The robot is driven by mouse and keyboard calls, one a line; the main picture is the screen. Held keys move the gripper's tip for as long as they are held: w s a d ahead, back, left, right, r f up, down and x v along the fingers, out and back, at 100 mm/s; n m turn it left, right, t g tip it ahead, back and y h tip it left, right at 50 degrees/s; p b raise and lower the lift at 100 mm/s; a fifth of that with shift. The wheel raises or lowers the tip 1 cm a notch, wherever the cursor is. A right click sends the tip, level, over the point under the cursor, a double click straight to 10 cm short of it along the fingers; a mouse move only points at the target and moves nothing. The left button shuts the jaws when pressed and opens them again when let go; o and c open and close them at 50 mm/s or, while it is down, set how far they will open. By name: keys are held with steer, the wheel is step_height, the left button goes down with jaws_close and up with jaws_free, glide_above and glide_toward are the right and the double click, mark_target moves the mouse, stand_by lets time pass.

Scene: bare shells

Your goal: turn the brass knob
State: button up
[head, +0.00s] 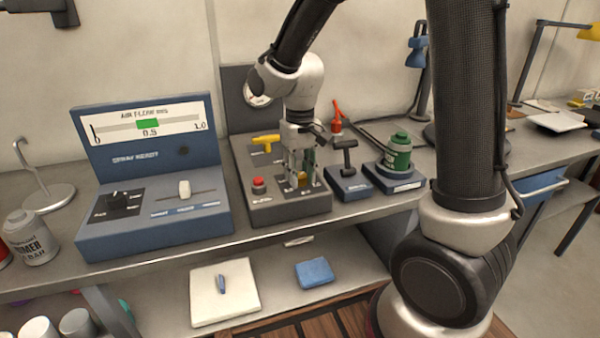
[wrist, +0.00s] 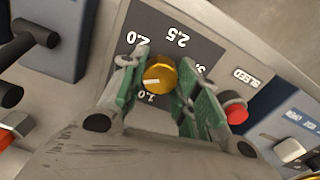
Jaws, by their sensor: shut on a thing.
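The brass knob (wrist: 160,75) is a round golden knob on a dark dial plate with white numbers, among them 2.0, 2.5 and 1.0. A short pale mark on its face lies on the left side, in the wrist view. My gripper (wrist: 163,82) has its green-padded fingers on either side of the knob and is shut on it. In the head view, my gripper (head: 301,172) points down at the front of the grey control box (head: 285,213), and the knob (head: 302,180) is partly hidden by the fingers.
A red button (head: 258,184), labelled BLEED in the wrist view, sits left of the knob. A yellow handle (head: 266,139) stands behind it. A blue panel with a slider (head: 184,189) is at left. A black lever (head: 345,155) and a green canister (head: 399,152) stand at right.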

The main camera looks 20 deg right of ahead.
mark_target(300, 174)
stand_by(0.3)
steer(key=o, duration=1.1)
steer(key=shift+c, duration=0.2)
step_height(300, 174, up, 12)
